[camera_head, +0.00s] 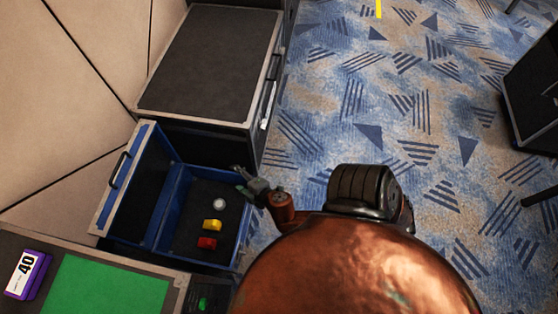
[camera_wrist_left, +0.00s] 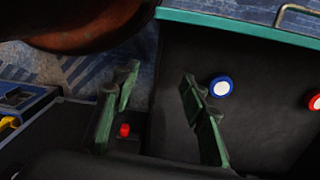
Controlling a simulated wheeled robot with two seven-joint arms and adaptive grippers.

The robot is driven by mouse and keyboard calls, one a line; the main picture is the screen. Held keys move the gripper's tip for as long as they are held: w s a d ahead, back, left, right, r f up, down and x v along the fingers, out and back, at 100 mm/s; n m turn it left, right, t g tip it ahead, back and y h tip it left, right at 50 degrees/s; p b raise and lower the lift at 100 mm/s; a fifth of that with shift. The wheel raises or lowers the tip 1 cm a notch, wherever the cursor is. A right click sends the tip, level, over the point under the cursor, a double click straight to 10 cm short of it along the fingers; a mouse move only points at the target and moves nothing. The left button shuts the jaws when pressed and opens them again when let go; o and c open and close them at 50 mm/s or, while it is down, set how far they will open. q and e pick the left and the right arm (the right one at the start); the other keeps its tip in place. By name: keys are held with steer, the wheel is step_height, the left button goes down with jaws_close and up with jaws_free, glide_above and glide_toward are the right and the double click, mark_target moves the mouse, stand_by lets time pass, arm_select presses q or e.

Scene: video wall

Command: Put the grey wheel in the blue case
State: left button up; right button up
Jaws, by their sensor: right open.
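The open blue case (camera_head: 167,205) stands at the lower left in the head view, its lid (camera_head: 124,180) raised on the left. A small round light-grey thing, seemingly the grey wheel (camera_head: 219,203), lies inside on the dark floor. My right gripper (camera_head: 240,177) is open, over the case's upper right corner, a short way up and right of the wheel; nothing shows between its fingers. My left gripper (camera_wrist_left: 160,100) shows only in the left wrist view, its green-lit fingers wide apart and empty above a dark surface.
A yellow piece (camera_head: 212,225) and a red piece (camera_head: 207,242) also lie in the case. A black-topped case (camera_head: 210,60) stands behind it. A green panel (camera_head: 105,287) is in front. A blue-rimmed white disc (camera_wrist_left: 221,87) lies near my left gripper.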

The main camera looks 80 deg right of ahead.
steer(key=s+a+f+m+g+y, duration=0.15)
steer(key=s+f+m+g, duration=0.25)
steer(key=s, duration=0.6)
steer(key=s+a+f+m+g+y, duration=0.1)
steer(key=s+a+f+m+g, duration=0.2)
steer(key=s, duration=0.7)
steer(key=s+a+m+g+y, duration=0.1)
steer(key=s+a+g+y, duration=0.2)
steer(key=s+a, duration=0.3)
steer(key=s+f, duration=0.1)
steer(key=s, duration=0.2)
steer(key=shift+s+a+m+g, duration=0.15)
steer(key=shift+a+m+g, duration=0.15)
steer(key=shift+g, duration=0.1)
steer(key=shift+y, duration=0.25)
